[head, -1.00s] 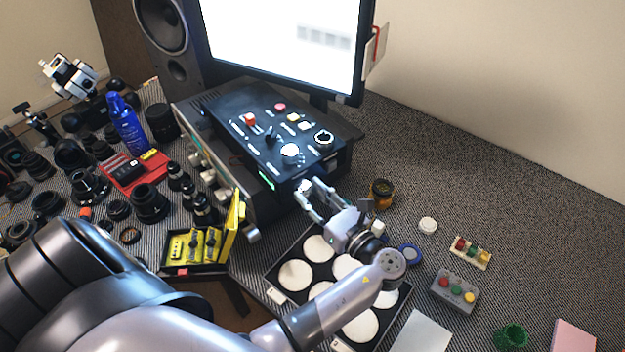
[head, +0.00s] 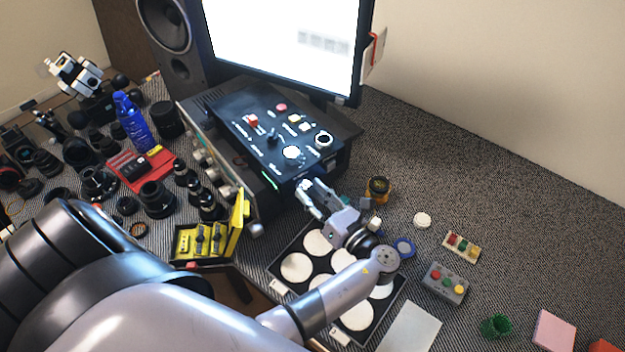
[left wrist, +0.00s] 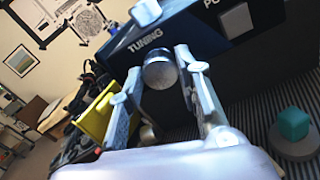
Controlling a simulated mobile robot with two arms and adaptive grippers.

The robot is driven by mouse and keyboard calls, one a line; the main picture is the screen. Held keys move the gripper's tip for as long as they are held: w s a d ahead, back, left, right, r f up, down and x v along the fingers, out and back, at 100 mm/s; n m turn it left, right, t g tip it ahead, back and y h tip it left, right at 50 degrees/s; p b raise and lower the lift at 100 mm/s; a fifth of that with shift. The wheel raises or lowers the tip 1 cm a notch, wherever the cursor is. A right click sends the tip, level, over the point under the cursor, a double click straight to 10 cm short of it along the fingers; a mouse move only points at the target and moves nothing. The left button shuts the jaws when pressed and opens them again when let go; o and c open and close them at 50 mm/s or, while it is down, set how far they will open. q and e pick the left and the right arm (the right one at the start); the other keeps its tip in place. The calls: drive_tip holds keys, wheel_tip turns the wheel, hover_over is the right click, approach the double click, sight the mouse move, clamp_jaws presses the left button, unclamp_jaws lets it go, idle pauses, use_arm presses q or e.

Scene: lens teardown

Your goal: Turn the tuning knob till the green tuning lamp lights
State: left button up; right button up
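The black control box (head: 262,118) stands below the monitor, with knobs and buttons on top. My left gripper (head: 312,193) is at its near front side. In the left wrist view, the silver tuning knob (left wrist: 160,72) sits below the word TUNING, between my left gripper's (left wrist: 160,85) two fingertips. The gripper hides this knob in the head view. A green glowing strip (head: 271,181) shows on the box's front; I cannot tell whether it is the tuning lamp. My right gripper is not in view.
A black tray with white discs (head: 278,285) lies below my left wrist. A yellow case (head: 238,222) stands left of it, and an amber jar (head: 378,187) stands right of the gripper. Lenses crowd the left side.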

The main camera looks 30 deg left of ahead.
use_arm(q)
drive_tip(key=o, duration=0.4)
wheel_tip(320, 180, up, 10)
idle(0.6)
idle(0.5)
